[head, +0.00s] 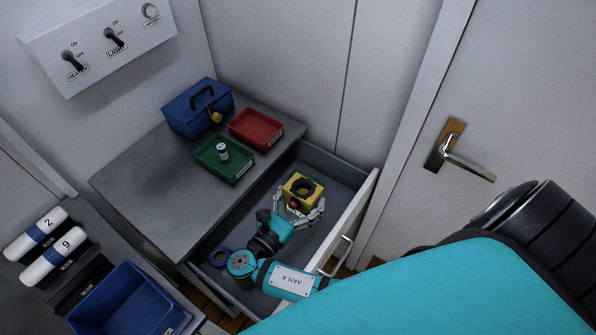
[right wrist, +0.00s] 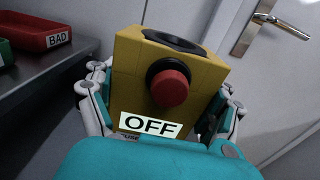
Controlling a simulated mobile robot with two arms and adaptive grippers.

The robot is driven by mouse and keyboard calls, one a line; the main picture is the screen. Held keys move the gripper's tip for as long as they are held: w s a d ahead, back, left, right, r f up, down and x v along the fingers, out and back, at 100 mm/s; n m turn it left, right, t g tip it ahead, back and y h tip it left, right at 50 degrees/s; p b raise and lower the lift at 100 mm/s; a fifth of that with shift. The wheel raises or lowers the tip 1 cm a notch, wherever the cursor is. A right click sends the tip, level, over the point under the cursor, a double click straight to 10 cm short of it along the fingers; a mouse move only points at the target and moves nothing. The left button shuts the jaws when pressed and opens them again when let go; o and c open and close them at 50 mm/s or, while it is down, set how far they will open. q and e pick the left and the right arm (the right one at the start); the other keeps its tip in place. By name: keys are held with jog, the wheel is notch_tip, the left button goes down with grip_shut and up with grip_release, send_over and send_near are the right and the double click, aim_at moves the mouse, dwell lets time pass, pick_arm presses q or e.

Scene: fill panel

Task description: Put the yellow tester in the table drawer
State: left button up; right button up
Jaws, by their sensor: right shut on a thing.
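The yellow tester (head: 303,187) is a box with a dark round opening on top, a red button and an "OFF" label. It also fills the middle of the right wrist view (right wrist: 203,62). My right gripper (head: 297,208) is shut on the tester, with a finger on each side of it. The table drawer (head: 338,177) is pulled open, and the tester appears over or inside its far part. I cannot tell whether the tester touches the drawer floor. My left gripper is not in view.
The grey table (head: 160,185) beside the drawer carries a blue toolbox (head: 185,118), a red tray (head: 257,129) and a green tray (head: 219,173) holding a small metallic part. A blue bin (head: 122,302) stands lower left.

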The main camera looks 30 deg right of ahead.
aim_at(296, 218)
jog(key=shift+f, duration=0.9)
jog(key=shift+f+b, duration=0.3)
jog(key=shift+f, duration=1.95)
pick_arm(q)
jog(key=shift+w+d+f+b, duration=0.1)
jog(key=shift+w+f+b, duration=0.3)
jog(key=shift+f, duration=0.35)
pick_arm(e)
jog(key=shift+f, duration=0.35)
jog(key=o, duration=1.3)
jog(key=shift+c, duration=0.2)
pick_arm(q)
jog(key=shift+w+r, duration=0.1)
pick_arm(e)
jog(key=shift+r, duration=0.1)
